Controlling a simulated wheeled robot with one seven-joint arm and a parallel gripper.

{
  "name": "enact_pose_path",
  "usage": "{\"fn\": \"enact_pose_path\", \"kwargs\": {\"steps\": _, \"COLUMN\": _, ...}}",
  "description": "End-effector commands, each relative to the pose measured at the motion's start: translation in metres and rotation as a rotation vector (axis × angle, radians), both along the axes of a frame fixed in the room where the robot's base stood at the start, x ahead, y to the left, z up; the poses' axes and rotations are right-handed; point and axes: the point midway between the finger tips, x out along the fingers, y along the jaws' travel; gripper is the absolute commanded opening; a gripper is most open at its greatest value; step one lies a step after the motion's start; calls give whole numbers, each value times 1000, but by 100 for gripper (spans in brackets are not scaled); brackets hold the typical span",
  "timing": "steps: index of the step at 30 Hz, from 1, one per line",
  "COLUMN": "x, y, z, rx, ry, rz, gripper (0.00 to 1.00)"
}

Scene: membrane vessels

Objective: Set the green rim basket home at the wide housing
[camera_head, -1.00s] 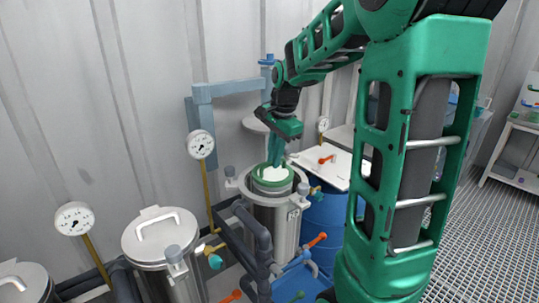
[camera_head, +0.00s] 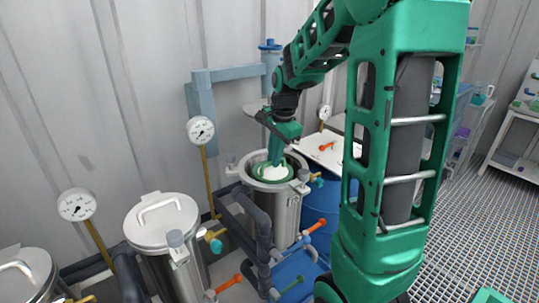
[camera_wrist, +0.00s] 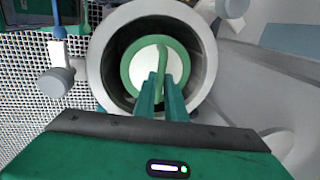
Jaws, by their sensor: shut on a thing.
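The green rim basket (camera_head: 272,173) has a white inside and a green bail handle. It sits within the mouth of the open steel wide housing (camera_head: 284,215), a little below the housing's rim. My gripper (camera_head: 275,160) reaches down into the mouth from above. In the wrist view my gripper (camera_wrist: 163,98) is shut on the basket's green handle (camera_wrist: 162,58). The basket's underside and the housing floor are hidden.
A lidded steel vessel (camera_head: 160,222) stands left of the housing, with a pressure gauge (camera_head: 200,130) behind. A blue drum (camera_head: 321,205) and a white board (camera_head: 325,150) with an orange-handled tool are at right. Swing bolts and pipes crowd the housing.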

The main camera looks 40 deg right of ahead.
Motion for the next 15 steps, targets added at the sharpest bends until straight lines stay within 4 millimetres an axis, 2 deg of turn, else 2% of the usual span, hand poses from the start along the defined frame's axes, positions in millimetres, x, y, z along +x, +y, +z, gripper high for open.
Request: {"fn": "enact_pose_path", "kwargs": {"steps": 15, "x": 0, "y": -1, "z": -25, "rx": 0, "ry": -1, "rz": -1, "gripper": 0}}
